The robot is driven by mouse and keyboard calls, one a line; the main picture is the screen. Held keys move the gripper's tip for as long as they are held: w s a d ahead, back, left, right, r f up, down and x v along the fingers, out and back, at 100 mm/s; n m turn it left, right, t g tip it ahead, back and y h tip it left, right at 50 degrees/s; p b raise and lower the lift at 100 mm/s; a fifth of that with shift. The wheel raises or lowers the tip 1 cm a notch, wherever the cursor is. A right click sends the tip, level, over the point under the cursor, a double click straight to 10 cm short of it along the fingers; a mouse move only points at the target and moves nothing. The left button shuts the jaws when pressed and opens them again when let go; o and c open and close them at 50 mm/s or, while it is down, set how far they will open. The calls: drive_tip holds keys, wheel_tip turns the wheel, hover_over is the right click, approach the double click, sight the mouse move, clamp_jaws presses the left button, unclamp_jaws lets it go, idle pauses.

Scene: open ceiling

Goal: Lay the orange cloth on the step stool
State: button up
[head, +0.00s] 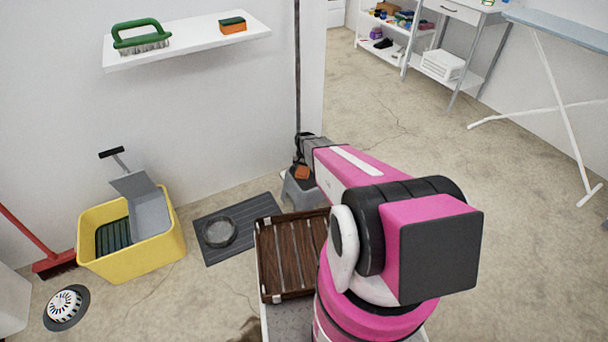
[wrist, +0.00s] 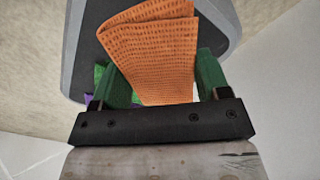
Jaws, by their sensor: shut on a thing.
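The orange cloth (wrist: 150,50) is folded, with a waffle-like texture, and fills the middle of the wrist view between the green fingers of my gripper (wrist: 164,82). My gripper is shut on it. The step stool (head: 300,190) is grey and stands by the wall in the head view. Its dark top with a lighter rim (wrist: 222,12) shows behind the cloth in the wrist view. In the head view the cloth (head: 302,172) appears over the stool, below my gripper (head: 304,158). Whether the cloth touches the top is unclear. My arm hides part of the stool.
Small green and purple bits (wrist: 88,98) show beside the left finger, unclear what. A slatted wooden crate (head: 266,262) and dark mat (head: 213,252) lie nearby. A yellow bucket (head: 150,262) stands left. A wall shelf (head: 185,42) is above. Floor to the right is open.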

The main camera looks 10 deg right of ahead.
sight(304, 168)
drive_tip(key=shift+f, duration=2)
drive_tip(key=shift+f, duration=0.15)
drive_tip(key=o, duration=1)
wheel_tip(304, 168, up, 12)
drive_tip(key=shift+s+r, duration=0.1)
drive_tip(key=shift+r, duration=0.05)
drive_tip(key=s+r+n, duration=0.5)
drive_tip(key=s+r, duration=1.5)
drive_tip(key=s, duration=0.1)
drive_tip(key=shift+s+r, duration=0.3)
drive_tip(key=shift+s, duration=0.1)
